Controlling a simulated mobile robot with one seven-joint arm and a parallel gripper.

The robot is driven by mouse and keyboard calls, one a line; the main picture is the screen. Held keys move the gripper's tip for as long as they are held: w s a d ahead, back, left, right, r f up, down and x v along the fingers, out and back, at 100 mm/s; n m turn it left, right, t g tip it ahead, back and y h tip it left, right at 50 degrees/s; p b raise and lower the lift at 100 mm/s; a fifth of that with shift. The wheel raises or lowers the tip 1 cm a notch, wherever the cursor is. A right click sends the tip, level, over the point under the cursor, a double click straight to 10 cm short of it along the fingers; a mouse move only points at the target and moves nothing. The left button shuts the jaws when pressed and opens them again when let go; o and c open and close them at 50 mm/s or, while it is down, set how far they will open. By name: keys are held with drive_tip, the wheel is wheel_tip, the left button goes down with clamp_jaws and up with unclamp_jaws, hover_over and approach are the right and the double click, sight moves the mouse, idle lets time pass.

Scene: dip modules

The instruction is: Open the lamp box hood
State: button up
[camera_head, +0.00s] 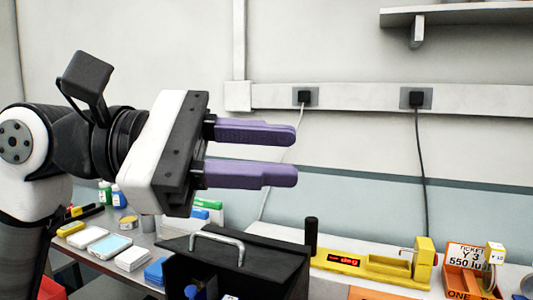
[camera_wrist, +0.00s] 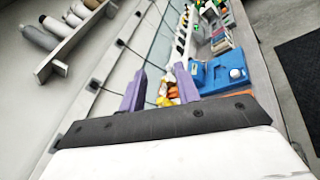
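My gripper (camera_head: 295,155) is raised in the air, with its two purple fingers apart and nothing between them. The fingers point right in the head view, and they also show spread in the wrist view (camera_wrist: 161,70). A black box (camera_head: 268,268) with a metal bar handle (camera_head: 217,239) on its sloping top stands on the bench below my gripper. It looks like the lamp box with its hood. My gripper is above it and not touching it. Its lower part is cut off by the picture's edge. I cannot make it out in the wrist view.
A yellow device (camera_head: 372,266) with a red display is right of the black box. An orange ticket box (camera_head: 466,270) stands farther right. White and blue packs (camera_head: 110,245) lie at the left. A wall shelf (camera_head: 455,14) is at the upper right. Cables hang from wall sockets.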

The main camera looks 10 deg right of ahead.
drive_tip(key=shift+c, duration=0.4)
drive_tip(key=shift+f, duration=0.1)
drive_tip(key=c, duration=0.5)
drive_tip(key=w+a+f+n+t+b, duration=0.1)
drive_tip(key=f+n+t, duration=0.1)
drive_tip(key=f, duration=0.1)
drive_tip(key=w+a+f+n+t+y, duration=0.1)
drive_tip(key=f+n+t, duration=0.2)
drive_tip(key=f, duration=0.1)
drive_tip(key=w+a+f+n+t+b, duration=0.1)
drive_tip(key=w+f+n+t, duration=0.1)
drive_tip(key=f+n+t, duration=0.1)
drive_tip(key=shift+a+f+b, duration=0.35)
drive_tip(key=shift+f, duration=0.05)
clamp_jaws()
drive_tip(key=n+t+y+b, duration=0.2)
drive_tip(key=n+t+y, duration=0.4)
drive_tip(key=n+t, duration=0.4)
approach(206, 255)
drive_tip(key=s+r+n+g, duration=0.1)
drive_tip(key=s+r, duration=0.2)
drive_tip(key=s, duration=0.1)
drive_tip(key=shift+n, duration=0.7)
drive_tip(key=p+x, duration=0.2)
drive_tip(key=x, duration=0.8)
drive_tip(key=shift+w+r, duration=0.1)
drive_tip(key=shift+w, duration=0.05)
